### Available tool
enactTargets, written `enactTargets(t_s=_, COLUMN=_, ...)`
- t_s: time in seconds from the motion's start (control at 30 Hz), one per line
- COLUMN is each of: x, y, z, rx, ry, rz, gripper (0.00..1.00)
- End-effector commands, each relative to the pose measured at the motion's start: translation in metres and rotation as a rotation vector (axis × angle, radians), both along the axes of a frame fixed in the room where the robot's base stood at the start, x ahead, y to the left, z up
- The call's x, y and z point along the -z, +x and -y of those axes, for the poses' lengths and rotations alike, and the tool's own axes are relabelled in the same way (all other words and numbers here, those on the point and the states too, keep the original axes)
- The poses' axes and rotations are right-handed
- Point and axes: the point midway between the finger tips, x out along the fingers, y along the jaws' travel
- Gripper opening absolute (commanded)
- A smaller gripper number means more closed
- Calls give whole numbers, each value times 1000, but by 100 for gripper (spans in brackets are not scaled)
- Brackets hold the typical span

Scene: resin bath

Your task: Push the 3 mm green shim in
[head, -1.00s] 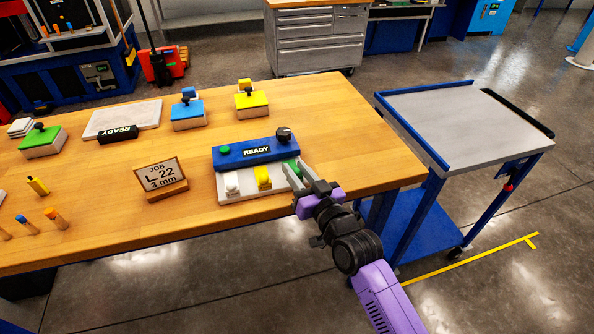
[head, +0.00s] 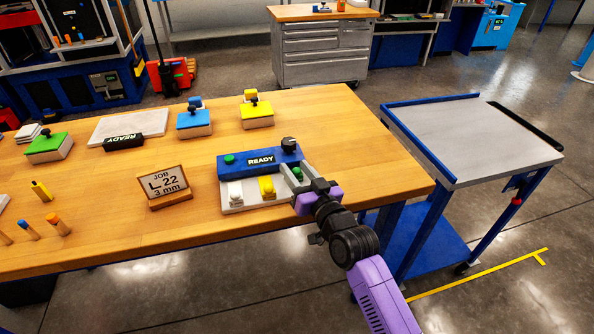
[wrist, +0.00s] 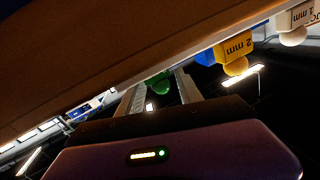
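The green shim (head: 298,174) sits at the right end of the row in front of the blue unit (head: 231,170); mainly its rounded knob shows. The same green knob (wrist: 158,86) appears between my fingers in the wrist view. My gripper (head: 297,170) is open, one finger on each side of the knob, with a gap visible in the wrist view. Whether either finger touches it I cannot tell. The yellow shim (head: 267,187), marked 2 mm in the wrist view (wrist: 238,48), and the white shim (head: 235,193), marked 1 mm, stand to its left.
A job sign (head: 165,183) reading "L 22, 3 mm" stands to the left. Blue (head: 193,121) and yellow (head: 256,112) topped blocks sit behind. A grey cart (head: 460,135) stands right of the table.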

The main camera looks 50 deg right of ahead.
Motion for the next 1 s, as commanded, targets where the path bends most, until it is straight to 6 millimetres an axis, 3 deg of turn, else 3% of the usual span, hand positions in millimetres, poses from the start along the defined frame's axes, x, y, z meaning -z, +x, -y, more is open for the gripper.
enactTargets(t_s=0.17, x=2, y=-7, z=-2, rx=2, ry=0, rz=-3, gripper=42)
enactTargets(t_s=0.6, x=2, y=-63, z=-26, rx=0, ry=1, rz=-2, gripper=42)
enactTargets(t_s=1.0, x=0, y=-72, z=-30, rx=0, ry=0, rz=1, gripper=42)
